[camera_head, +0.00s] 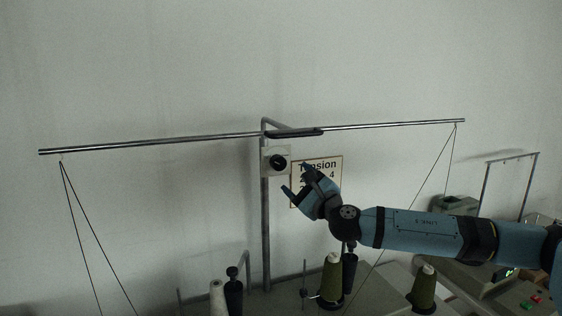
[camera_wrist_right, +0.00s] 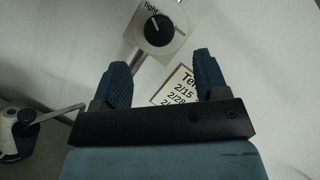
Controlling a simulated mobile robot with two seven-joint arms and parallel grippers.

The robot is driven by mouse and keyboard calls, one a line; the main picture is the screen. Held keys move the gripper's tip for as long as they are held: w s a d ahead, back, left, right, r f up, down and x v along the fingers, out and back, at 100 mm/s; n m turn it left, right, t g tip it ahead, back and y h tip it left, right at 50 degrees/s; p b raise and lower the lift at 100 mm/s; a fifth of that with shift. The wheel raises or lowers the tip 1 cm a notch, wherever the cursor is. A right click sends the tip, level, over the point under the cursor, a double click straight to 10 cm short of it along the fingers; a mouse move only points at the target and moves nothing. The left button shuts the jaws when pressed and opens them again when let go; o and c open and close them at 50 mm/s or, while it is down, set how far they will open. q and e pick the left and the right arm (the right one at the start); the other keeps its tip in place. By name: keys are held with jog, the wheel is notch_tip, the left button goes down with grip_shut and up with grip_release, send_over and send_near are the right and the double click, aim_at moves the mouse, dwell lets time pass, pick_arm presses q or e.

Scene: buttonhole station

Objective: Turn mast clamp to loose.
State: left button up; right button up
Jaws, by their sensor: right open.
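The mast clamp is a black round knob (camera_head: 278,162) on a pale square plate on the mast (camera_head: 265,220). In the right wrist view the knob (camera_wrist_right: 158,30) shows a white pointer line, with "tight" printed at its upper left and a partly readable word at its right. The pointer aims up and left, toward "tight". My right gripper (camera_head: 296,177) is open and empty, just below and right of the knob. In the wrist view its fingers (camera_wrist_right: 162,80) are spread, with the knob beyond the tips, not touched. My left gripper is not in view.
A "Tension" card (camera_head: 325,172) hangs behind my right gripper. A long thin bar (camera_head: 150,144) crosses the mast top, with cords hanging at both ends. Thread cones (camera_head: 331,278) and black posts stand below on the machine top. A device with buttons (camera_head: 530,300) is at lower right.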

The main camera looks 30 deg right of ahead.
aim_at(281, 165)
jog(key=p+x, duration=0.1)
jog(key=x, duration=0.6)
jog(key=shift+w, duration=0.2)
jog(key=c, duration=0.9)
